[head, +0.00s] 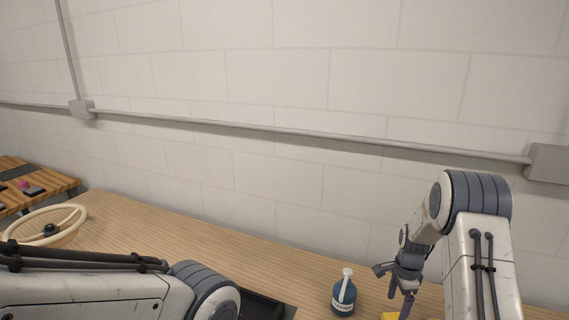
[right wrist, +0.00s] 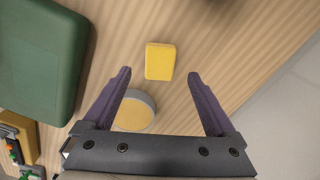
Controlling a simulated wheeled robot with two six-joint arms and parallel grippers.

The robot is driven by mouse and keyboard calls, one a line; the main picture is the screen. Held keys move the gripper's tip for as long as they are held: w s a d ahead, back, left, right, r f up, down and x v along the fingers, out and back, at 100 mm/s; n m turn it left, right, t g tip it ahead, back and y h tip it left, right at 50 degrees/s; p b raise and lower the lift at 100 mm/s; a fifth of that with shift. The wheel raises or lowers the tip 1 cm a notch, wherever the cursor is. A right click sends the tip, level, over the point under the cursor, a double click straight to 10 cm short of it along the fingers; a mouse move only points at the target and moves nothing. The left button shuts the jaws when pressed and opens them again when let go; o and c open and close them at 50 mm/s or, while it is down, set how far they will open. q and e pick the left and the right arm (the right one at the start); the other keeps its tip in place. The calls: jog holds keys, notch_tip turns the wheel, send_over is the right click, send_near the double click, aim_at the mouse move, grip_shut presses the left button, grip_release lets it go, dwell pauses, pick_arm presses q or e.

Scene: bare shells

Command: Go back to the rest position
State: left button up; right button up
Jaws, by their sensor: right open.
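My right gripper (head: 398,290) hangs over the wooden table at the right of the head view, pointing down. In the right wrist view its two purple-grey fingers (right wrist: 159,73) are spread apart with nothing between them touching either one. A yellow block (right wrist: 160,61) lies on the table beyond the fingertips, and a round grey-rimmed object (right wrist: 136,110) sits below, between the fingers in the picture. My left arm enters at the lower left of the head view; its gripper is out of the picture.
A dark blue bottle with a white top (head: 344,297) stands left of my right gripper. A green case (right wrist: 38,60) lies at the left of the wrist view. A cream ring (head: 72,215) and a slatted wooden surface (head: 60,181) are at far left. A wall (head: 300,130) stands behind the table (head: 150,225).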

aim_at(393, 318)
notch_tip(393, 318, down, 6)
jog(key=shift+f+p, duration=0.2)
jog(key=shift+p, duration=0.5)
jog(key=shift+r, duration=0.3)
jog(key=shift+r+b, duration=0.3)
jog(key=shift+r, duration=0.55)
